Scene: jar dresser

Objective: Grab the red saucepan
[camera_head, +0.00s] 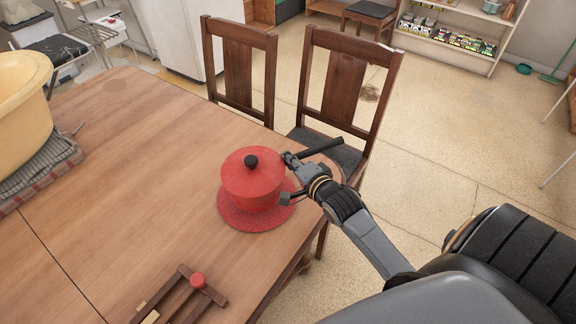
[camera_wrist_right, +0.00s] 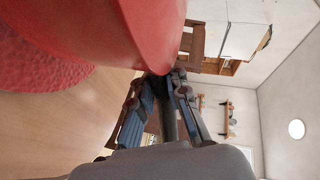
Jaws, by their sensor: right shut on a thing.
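The red saucepan (camera_head: 250,187), with a red lid and a black knob, is upright at the table's right side. It is on or just above a round red mat (camera_head: 262,222); I cannot tell if they touch. Its black handle (camera_head: 325,147) points right, past the table edge. My right gripper (camera_head: 288,178) is at the handle's base, close to the pan wall. In the right wrist view its fingers (camera_wrist_right: 160,98) are on either side of the dark handle, shut on it, with the red pan (camera_wrist_right: 110,35) filling the upper left. My left gripper is not in view.
The wooden table (camera_head: 130,170) is clear left of the pan. A yellow basin (camera_head: 22,110) on a checked cloth stands at the far left. A wooden rack with a red knob (camera_head: 197,280) lies at the front. Two chairs (camera_head: 345,85) stand close behind the table.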

